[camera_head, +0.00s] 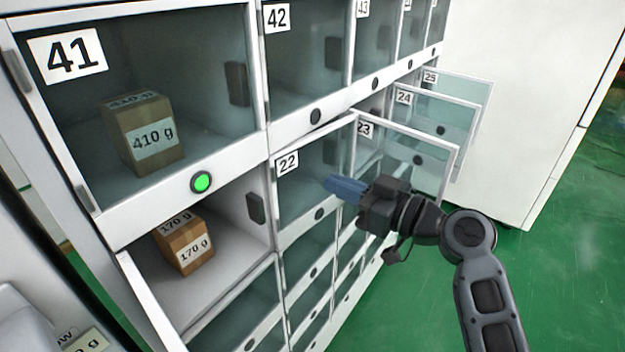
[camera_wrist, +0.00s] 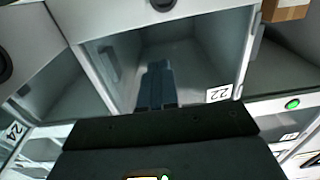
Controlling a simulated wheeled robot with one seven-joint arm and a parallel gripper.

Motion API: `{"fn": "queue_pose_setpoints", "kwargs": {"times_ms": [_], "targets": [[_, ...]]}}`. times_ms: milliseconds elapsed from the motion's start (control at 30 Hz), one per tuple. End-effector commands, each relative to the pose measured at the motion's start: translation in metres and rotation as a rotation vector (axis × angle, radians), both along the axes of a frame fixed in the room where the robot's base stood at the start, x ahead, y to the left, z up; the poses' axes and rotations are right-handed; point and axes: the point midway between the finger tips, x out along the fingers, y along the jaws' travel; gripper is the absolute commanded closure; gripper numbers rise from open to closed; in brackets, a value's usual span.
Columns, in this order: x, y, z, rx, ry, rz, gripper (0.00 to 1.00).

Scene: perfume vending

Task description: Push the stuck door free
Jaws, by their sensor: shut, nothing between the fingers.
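A transparent door with a white frame, labelled 22 (camera_head: 287,162), is in the middle of the locker wall in the head view. It also shows upside down in the wrist view (camera_wrist: 219,93). I cannot tell whether it is fully closed or slightly ajar. My gripper (camera_head: 332,184) is shut and empty, with its blue fingers pointing left at this door's pane. In the wrist view its fingertips (camera_wrist: 158,66) lie over the pane; contact cannot be told. Doors 23 (camera_head: 452,158), 24 (camera_head: 461,136) and 25 (camera_head: 488,105) stand swung out behind my gripper.
The compartment below 41 is open and holds a 170 g box (camera_head: 186,250); its door (camera_head: 140,300) hangs out at lower left. A 410 g box (camera_head: 146,135) sits behind door 41, above a green light (camera_head: 203,182). Green floor (camera_head: 560,260) is clear at right.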

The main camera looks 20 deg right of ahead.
Motion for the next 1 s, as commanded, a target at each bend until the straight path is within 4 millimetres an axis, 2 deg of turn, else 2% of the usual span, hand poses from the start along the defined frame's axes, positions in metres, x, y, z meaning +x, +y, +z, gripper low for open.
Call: {"fn": "queue_pose_setpoints", "kwargs": {"times_ms": [500, 800, 1000], "targets": [[-0.057, -0.042, -0.003, 0.001, 0.001, -0.003, 1.00], [-0.072, -0.053, -0.001, 0.000, 0.000, -0.003, 1.00], [-0.093, -0.068, -0.002, -0.001, -0.001, -0.004, 1.00]]}}
